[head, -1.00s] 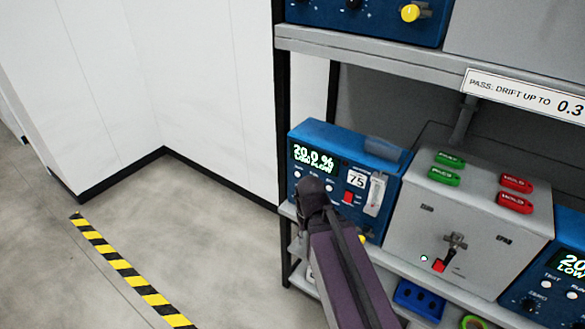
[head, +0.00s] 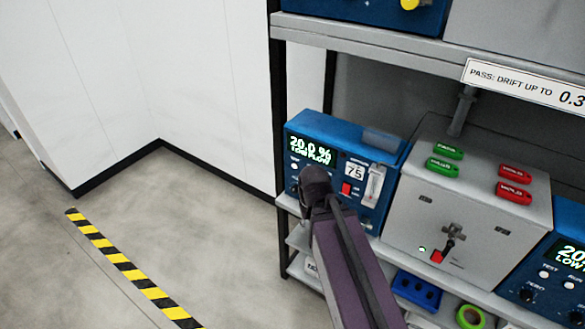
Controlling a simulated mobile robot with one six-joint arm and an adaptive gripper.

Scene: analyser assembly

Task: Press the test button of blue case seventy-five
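The blue case seventy-five (head: 392,152) stands at the left end of the middle shelf, with a "75" plate on its front. Its lit display (head: 310,149) reads 20.0 % LOW FLOW. A small white button (head: 294,166), apparently the test button, shows below the display's left end; its label is too small to read surely. My purple arm reaches up from below. Its dark end, where my gripper (head: 316,184) is, overlaps the lower front of the case, hiding part of the panel. Finger opening and contact cannot be made out.
A grey box (head: 405,215) with green and red tags and a red-tipped lever stands right of the case. Another blue case (head: 545,290) is at the right edge. A shelf (head: 380,52) runs above. Open floor (head: 190,240) with striped tape lies left.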

